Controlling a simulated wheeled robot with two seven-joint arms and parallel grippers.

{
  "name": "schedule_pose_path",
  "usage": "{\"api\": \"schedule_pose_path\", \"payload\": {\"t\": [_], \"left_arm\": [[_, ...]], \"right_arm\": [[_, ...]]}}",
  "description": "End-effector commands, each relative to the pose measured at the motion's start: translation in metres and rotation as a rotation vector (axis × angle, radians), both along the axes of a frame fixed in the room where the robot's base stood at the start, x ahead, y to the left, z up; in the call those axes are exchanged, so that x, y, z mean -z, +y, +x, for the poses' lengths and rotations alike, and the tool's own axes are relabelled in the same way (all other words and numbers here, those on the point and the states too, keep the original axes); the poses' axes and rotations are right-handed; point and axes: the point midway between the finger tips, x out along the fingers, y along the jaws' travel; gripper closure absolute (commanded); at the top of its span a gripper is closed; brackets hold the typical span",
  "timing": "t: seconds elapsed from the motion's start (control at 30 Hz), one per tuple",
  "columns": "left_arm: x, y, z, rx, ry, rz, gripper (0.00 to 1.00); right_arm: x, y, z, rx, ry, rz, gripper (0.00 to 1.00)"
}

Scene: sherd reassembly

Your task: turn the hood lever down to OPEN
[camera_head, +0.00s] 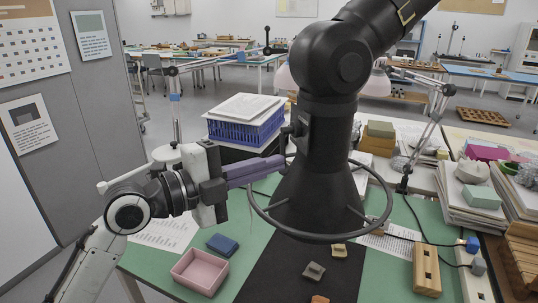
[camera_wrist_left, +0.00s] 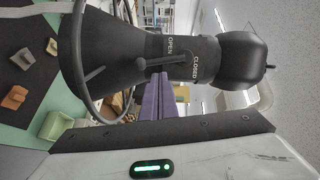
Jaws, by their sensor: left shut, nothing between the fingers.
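The black fume hood (camera_head: 318,185) hangs over the table, its cone facing down inside a ring. In the left wrist view, its collar carries the labels OPEN (camera_wrist_left: 170,46) and CLOSED (camera_wrist_left: 196,66). The dark hood lever (camera_wrist_left: 120,66) runs from the collar near these labels toward the wide mouth, which is down in the room. It ends in a round knob over the cone. My left gripper (camera_head: 282,164) is shut and empty, its purple fingers pointing at the hood. The fingertips (camera_wrist_left: 153,82) are close to the lever; I cannot tell whether they touch it. My right gripper is not in view.
The hood's ring (camera_head: 262,217) encircles the cone below my left fingers. A pink tray (camera_head: 199,272), a blue block (camera_head: 222,244) and several sherds (camera_head: 314,271) lie below. A blue crate (camera_head: 246,130) stands behind my left gripper.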

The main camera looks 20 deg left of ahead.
Motion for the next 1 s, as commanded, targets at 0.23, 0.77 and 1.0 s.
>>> {"api": "schedule_pose_path", "payload": {"t": [0.23, 0.77, 1.0], "left_arm": [[0.002, 0.003, 0.014, 0.001, -0.001, -0.001, 1.00], [0.013, 0.006, 0.022, 0.000, -0.048, 0.043, 1.00], [0.014, 0.011, 0.029, -0.001, -0.135, 0.119, 1.00]], "right_arm": [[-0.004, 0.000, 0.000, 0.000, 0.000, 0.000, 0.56], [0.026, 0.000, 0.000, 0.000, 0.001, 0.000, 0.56], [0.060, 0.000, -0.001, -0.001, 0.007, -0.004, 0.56]]}}
